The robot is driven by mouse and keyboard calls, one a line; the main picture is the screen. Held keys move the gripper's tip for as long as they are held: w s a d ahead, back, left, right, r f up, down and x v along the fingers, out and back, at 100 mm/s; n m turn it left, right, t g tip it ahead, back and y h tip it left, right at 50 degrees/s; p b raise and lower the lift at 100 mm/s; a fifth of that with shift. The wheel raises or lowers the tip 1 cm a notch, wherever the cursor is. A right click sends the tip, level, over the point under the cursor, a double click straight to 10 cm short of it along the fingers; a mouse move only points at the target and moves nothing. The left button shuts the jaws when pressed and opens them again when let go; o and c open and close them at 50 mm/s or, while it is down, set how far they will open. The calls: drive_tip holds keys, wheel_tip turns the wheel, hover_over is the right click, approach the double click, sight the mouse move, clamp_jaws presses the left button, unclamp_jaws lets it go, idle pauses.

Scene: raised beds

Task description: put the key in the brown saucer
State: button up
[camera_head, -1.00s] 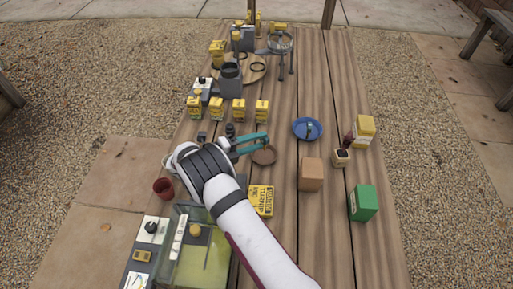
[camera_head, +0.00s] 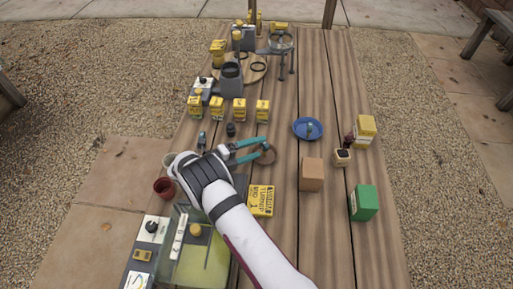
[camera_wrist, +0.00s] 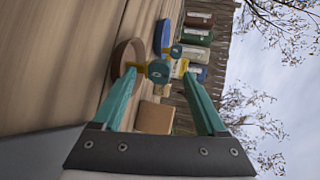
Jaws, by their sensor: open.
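My gripper (camera_head: 262,147) has its teal fingers spread at the brown saucer (camera_head: 268,158), and they partly hide it. In the wrist view the fingers (camera_wrist: 160,78) stand apart. Between their tips is a small piece with a round teal head and a yellow part, which looks like the key (camera_wrist: 158,71). It appears at the brown saucer (camera_wrist: 127,57), yellow part towards it; I cannot tell whether it rests in it. The view is turned sideways.
A blue saucer (camera_head: 300,134) holds a similar small upright piece. A brown box (camera_head: 311,174), a green box (camera_head: 363,202) and a yellow box (camera_head: 365,130) stand to the right. A yellow seed packet (camera_head: 261,201) lies near my arm. Several yellow boxes line the back left.

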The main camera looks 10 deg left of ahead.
drive_tip(key=v, duration=1.1)
drive_tip(key=shift+s+a, duration=0.1)
drive_tip(key=s+d+r+m+g+y, duration=0.1)
drive_tip(key=s+d+r+m+g, duration=0.2)
drive_tip(key=d+r+m, duration=0.35)
drive_tip(key=s+d+r+m+g+y, duration=0.2)
drive_tip(key=s+d+r+m+g, duration=0.15)
drive_tip(key=d+m, duration=0.45)
drive_tip(key=s+d+r+m+g+y, duration=0.1)
drive_tip(key=s+d+r+m+g, duration=0.25)
drive_tip(key=d+m, duration=0.4)
drive_tip(key=s+r+m+y, duration=0.2)
drive_tip(key=s+m+y, duration=0.7)
drive_tip(key=s+m, duration=1)
drive_tip(key=a+m, duration=0.1)
drive_tip(key=m, duration=0.7)
drive_tip(key=shift+s+t+y, duration=0.25)
drive_tip(key=shift+t+y, duration=0.05)
